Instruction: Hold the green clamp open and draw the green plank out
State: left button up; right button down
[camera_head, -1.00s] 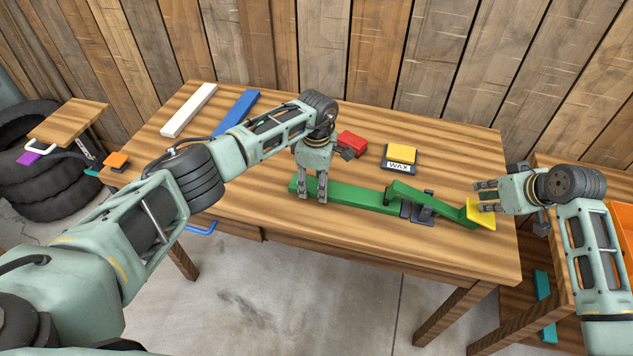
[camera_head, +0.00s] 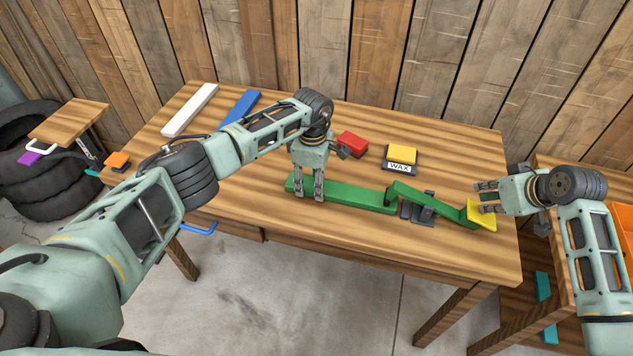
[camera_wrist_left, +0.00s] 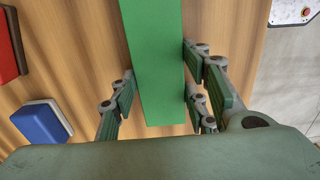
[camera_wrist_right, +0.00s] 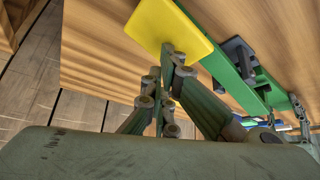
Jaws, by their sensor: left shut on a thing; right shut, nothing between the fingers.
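The green plank (camera_head: 345,196) lies along the table near its front edge. My left gripper (camera_head: 309,197) points down and is shut on it near its left end; the plank also runs between the fingers in the left wrist view (camera_wrist_left: 158,60). The green clamp (camera_head: 428,199) has a dark base, a tilted green lever and a yellow pad (camera_head: 481,215) at its right end. The lever's left end is raised by the plank's right end; contact there is unclear. My right gripper (camera_head: 486,197) is shut and empty, its fingertips at the yellow pad, which also shows in the right wrist view (camera_wrist_right: 165,25).
A red block (camera_head: 352,144) and a yellow-topped WAX block (camera_head: 401,156) lie behind the plank. White (camera_head: 189,110) and blue (camera_head: 239,108) planks lie at the back left. The table left of the green plank is clear. An orange bin (camera_head: 622,232) stands at the right.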

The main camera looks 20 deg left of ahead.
pick_arm(q)
jog(key=shift+a, duration=2.65)
pick_arm(e)
jog(key=shift+f, duration=0.1)
pick_arm(q)
jog(key=shift+r, duration=3.55)
pick_arm(e)
notch_tip(320, 180, up, 9)
pick_arm(q)
jog(key=shift+f, duration=0.1)
